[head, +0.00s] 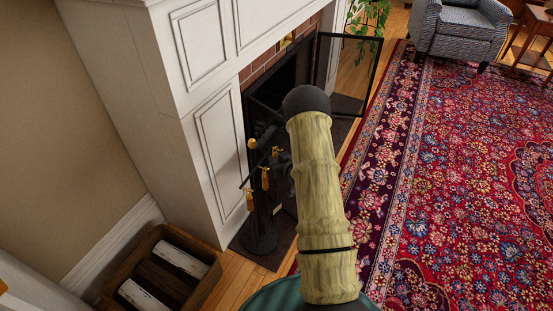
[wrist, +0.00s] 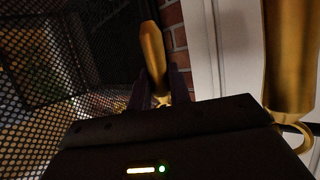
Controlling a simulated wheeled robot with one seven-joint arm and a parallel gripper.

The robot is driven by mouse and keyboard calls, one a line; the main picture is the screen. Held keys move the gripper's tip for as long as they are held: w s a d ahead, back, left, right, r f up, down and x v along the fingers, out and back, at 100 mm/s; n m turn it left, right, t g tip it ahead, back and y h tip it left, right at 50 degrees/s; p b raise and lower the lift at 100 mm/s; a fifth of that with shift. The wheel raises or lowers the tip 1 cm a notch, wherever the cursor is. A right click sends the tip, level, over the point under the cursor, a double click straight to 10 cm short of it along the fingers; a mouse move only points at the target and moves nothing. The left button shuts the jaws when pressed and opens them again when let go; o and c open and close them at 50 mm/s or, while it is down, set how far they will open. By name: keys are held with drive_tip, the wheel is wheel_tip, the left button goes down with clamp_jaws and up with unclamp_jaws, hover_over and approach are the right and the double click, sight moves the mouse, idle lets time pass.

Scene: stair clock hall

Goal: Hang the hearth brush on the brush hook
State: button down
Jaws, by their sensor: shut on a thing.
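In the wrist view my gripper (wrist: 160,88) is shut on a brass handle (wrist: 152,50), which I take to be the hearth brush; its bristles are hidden. A second, larger-looking brass handle (wrist: 291,55) hangs close by at the right, with a brass ring or hook (wrist: 302,138) below it. In the head view a black tool stand (head: 261,238) stands on the hearth, with several brass handles around its upper part. My own arm covers much of the gripper there. I cannot tell which hook is the brush hook.
The white fireplace surround (head: 215,130) rises close behind the stand. A black mesh fire screen (head: 347,75) stands beyond it. A wooden crate of logs (head: 205,290) sits at the lower left. A red patterned rug (head: 450,160) fills the right, with an armchair (head: 460,35) at the back.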

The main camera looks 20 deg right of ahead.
drive_tip(key=c, duration=1.2)
unclamp_jaws()
drive_tip(key=shift+s, duration=0.15)
drive_tip(key=p+v, duration=0.4)
drive_tip(key=v, duration=1.3)
drive_tip(key=shift+r, duration=0.1)
